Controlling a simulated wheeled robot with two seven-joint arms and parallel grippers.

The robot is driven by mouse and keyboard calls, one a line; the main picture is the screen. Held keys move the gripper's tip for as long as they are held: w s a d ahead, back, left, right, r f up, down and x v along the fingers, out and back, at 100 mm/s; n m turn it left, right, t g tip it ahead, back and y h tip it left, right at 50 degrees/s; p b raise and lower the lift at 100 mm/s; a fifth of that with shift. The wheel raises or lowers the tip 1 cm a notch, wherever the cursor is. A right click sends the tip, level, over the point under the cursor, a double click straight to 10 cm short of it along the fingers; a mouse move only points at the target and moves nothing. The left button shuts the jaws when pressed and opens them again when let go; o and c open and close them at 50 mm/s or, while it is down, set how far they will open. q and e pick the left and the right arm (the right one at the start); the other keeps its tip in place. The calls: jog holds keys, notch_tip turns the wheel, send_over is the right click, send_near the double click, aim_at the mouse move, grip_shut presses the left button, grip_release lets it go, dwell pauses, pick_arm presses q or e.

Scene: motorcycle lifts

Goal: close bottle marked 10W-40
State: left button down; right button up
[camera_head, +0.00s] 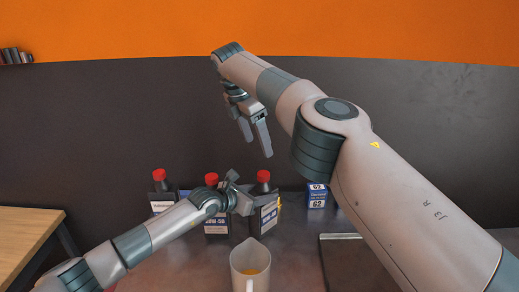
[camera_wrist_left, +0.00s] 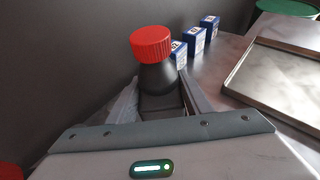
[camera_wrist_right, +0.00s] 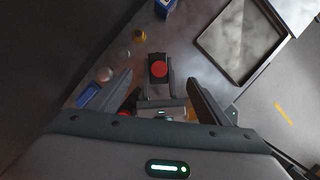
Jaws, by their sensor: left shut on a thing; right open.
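A dark bottle with a red cap (camera_head: 263,176) stands at the right end of a row of three. Its label (camera_head: 269,214) is too small to read surely. My left gripper (camera_head: 247,191) is shut on this bottle from the left, below its neck. In the left wrist view the red cap (camera_wrist_left: 151,44) sits on top of the dark bottle (camera_wrist_left: 158,78), between the fingers. My right gripper (camera_head: 257,142) is open and empty, above the bottles. The right wrist view shows the red cap (camera_wrist_right: 159,69) from above, beyond the open fingers.
Two more red-capped bottles (camera_head: 158,176) (camera_head: 211,180) stand to the left. A blue-and-white box (camera_head: 317,196) stands to the right. A mug (camera_head: 250,264) is at the front, and a dark tray (camera_head: 345,262) at front right. A wooden table (camera_head: 28,235) is far left.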

jog(key=shift+s+a+r, duration=0.1)
jog(key=shift+a+r, duration=0.05)
jog(key=shift+r, duration=0.35)
pick_arm(q)
jog(key=c, duration=0.8)
grip_release()
jog(key=shift+c, duration=0.2)
jog(key=b+v, duration=0.5)
jog(key=v, duration=1.2)
jog(key=shift+b, duration=0.3)
pick_arm(e)
jog(key=shift+f, duration=2.85)
pick_arm(q)
jog(key=shift+s+a+r, duration=0.1)
